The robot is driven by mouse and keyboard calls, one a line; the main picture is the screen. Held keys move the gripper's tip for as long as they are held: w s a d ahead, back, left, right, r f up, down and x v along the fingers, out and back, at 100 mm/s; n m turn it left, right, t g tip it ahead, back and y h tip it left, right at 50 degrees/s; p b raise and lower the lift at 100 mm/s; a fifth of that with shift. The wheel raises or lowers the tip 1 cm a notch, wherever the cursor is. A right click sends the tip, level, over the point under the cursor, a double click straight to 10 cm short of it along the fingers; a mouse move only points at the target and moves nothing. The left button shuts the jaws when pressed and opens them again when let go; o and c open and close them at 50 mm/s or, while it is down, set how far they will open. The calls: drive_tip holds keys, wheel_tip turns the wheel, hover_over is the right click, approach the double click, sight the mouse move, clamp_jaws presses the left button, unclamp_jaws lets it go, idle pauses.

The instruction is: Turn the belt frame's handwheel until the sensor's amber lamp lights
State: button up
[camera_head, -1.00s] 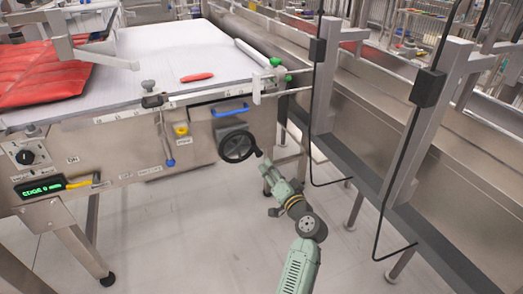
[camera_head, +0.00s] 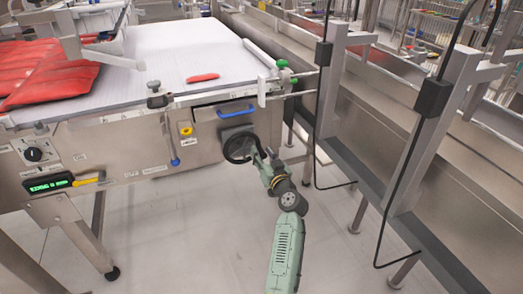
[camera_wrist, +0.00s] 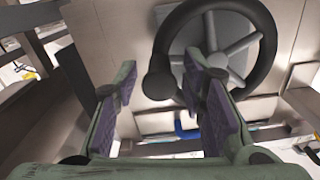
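The dark handwheel (camera_head: 231,158) is on the front of the belt frame (camera_head: 135,165), below a blue handle. In the wrist view its rim (camera_wrist: 266,35), spokes and round crank knob (camera_wrist: 158,82) show large. My gripper (camera_head: 264,158) is at the wheel's right side. In the wrist view my gripper (camera_wrist: 160,88) is open, and the knob appears between its two fingers, with gaps on both sides. A white upright piece (camera_head: 261,91) with green knobs stands at the belt's right edge; I cannot tell whether it is the sensor. I cannot make out a lit amber lamp.
A green-lit display (camera_head: 50,185) is on the frame's left front. Red packs (camera_head: 45,75) and a small red piece (camera_head: 203,77) lie on the white belt (camera_head: 185,50). A steel conveyor (camera_head: 385,130) with posts and cables stands right. The floor in front is clear.

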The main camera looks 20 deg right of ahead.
drive_tip(key=shift+w, duration=0.65)
drive_tip(key=shift+c, duration=0.4)
clamp_jaws()
drive_tip(key=shift+d+r, duration=0.1)
